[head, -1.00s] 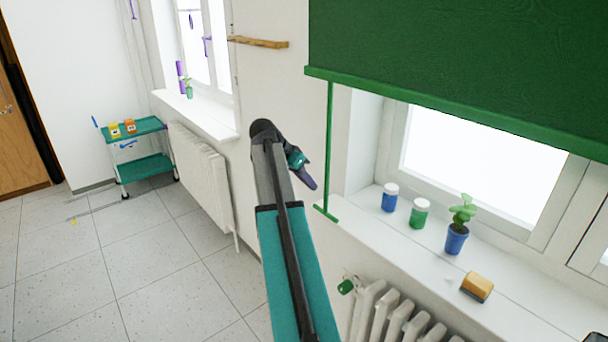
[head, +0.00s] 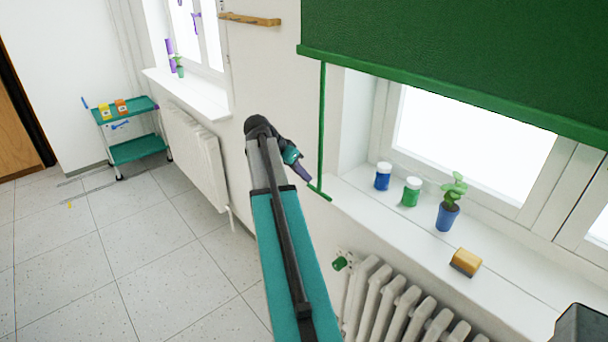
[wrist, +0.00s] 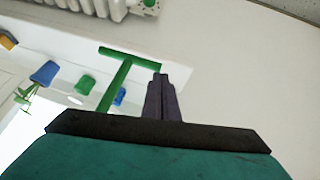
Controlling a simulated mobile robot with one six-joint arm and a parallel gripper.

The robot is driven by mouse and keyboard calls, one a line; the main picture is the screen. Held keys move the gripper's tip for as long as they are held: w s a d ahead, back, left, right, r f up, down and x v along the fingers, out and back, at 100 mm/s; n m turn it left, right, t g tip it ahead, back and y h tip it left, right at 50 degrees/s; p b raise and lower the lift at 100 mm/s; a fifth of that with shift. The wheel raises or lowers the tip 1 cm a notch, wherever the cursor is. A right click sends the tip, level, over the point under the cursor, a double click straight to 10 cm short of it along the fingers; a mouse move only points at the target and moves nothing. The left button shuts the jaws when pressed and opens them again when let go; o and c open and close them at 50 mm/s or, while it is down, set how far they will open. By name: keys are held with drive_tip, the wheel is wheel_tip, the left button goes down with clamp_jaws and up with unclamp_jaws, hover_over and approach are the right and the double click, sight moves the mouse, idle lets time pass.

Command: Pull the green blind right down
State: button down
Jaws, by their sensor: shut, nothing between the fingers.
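The green blind (head: 450,45) covers the upper part of the window, with its green bottom bar (head: 440,90) above the lower pane. A thin green pull rod (head: 322,130) hangs from the bar's left end and ends in a crossbar (head: 319,192). My gripper (head: 306,178) is shut and empty, just left of the rod's lower end and a little above the crossbar in the head view. In the wrist view the shut fingers (wrist: 160,80) lie beside the T-shaped pull (wrist: 128,60). I cannot tell whether they touch it.
The white windowsill (head: 400,215) holds a blue jar (head: 383,176), a green jar (head: 411,191), a potted plant (head: 449,212) and a yellow sponge (head: 466,262). A radiator (head: 385,300) stands below. A teal cart (head: 135,148) stands at far left; the floor between is clear.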

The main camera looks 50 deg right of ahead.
drive_tip(key=shift+f, duration=0.1)
wheel_tip(320, 180, down, 44)
drive_tip(key=b, duration=2.3)
drive_tip(key=shift+s+a+f, duration=0.1)
drive_tip(key=shift+f, duration=0.1)
drive_tip(key=w+a+r, duration=0.1)
drive_tip(key=a+r, duration=0.1)
drive_tip(key=r, duration=0.4)
drive_tip(key=w+a+r+p, duration=0.1)
drive_tip(key=w+a+r, duration=0.1)
drive_tip(key=r, duration=0.5)
drive_tip(key=shift+w, duration=0.25)
